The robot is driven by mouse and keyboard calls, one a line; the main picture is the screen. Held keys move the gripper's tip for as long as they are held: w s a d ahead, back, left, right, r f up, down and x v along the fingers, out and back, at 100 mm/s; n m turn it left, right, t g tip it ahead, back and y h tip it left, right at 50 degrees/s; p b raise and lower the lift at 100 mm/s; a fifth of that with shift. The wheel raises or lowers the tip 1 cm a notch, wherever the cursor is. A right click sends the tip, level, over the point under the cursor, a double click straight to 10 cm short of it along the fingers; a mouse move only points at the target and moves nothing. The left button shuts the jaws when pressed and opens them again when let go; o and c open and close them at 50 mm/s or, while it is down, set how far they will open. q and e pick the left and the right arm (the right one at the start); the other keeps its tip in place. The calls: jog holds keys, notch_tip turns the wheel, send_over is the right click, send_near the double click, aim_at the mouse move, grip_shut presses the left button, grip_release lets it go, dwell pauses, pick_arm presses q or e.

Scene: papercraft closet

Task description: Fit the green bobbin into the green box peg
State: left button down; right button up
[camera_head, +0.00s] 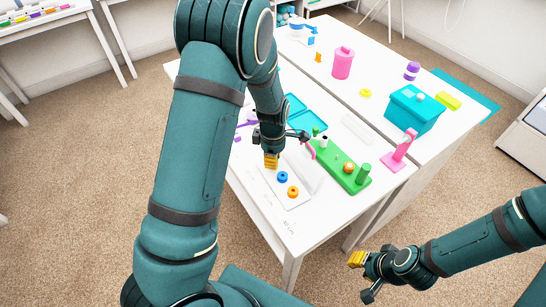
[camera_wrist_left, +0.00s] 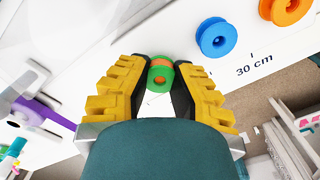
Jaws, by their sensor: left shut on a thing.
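The green bobbin (camera_wrist_left: 160,76) is between the fingertips of my left gripper (camera_wrist_left: 160,72) in the left wrist view, with orange showing at its middle. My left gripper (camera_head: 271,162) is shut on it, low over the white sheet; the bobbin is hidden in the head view. The green box (camera_head: 336,165) lies just right of this gripper, a long block with several upright pieces, among them a green post (camera_head: 363,173) at its near right end. My right gripper (camera_head: 357,261) is off the table's near side at lower right; its finger gap cannot be made out.
A blue bobbin (camera_head: 283,176) and an orange bobbin (camera_head: 293,191) lie near the left gripper. A pink stand (camera_head: 400,148) and a teal box (camera_head: 413,108) are to the right. A teal tray (camera_head: 306,120) lies behind. The table's near corner is clear.

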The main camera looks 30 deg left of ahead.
pick_arm(q)
jog(key=shift+f+b, duration=0.35)
jog(key=shift+f, duration=0.25)
jog(key=c, duration=0.9)
grip_release()
jog(key=shift+r, duration=0.1)
notch_tip(320, 180, up, 12)
jog(key=shift+f, duration=0.1)
